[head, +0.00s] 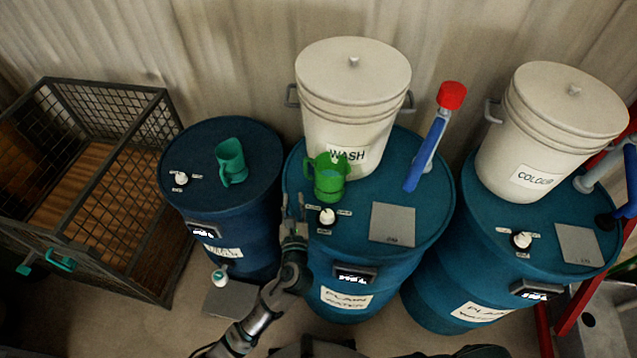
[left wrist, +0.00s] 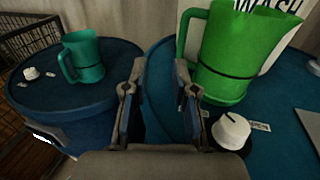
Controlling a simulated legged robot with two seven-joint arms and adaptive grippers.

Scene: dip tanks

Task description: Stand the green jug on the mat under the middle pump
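The green jug (head: 328,178) stands upright on the middle blue barrel, in front of the white WASH bucket. It also shows in the left wrist view (left wrist: 234,52), with its handle on the left. My left gripper (head: 294,207) is open and empty, just left of and nearer than the jug. In the left wrist view its two fingers (left wrist: 160,97) are apart with no object between them. A bare grey mat (head: 393,223) lies on the middle barrel, right of the jug. The middle pump (head: 427,150), blue with a red top, rises behind the mat. My right gripper is out of view.
A white knob (head: 327,215) stands close in front of the green jug. A teal jug (head: 231,162) stands on the left barrel (head: 185,150). The WASH bucket (head: 352,85) is behind. A right barrel (head: 450,265) carries a COLOUR bucket (head: 550,120). A mesh cage (head: 100,180) stands left.

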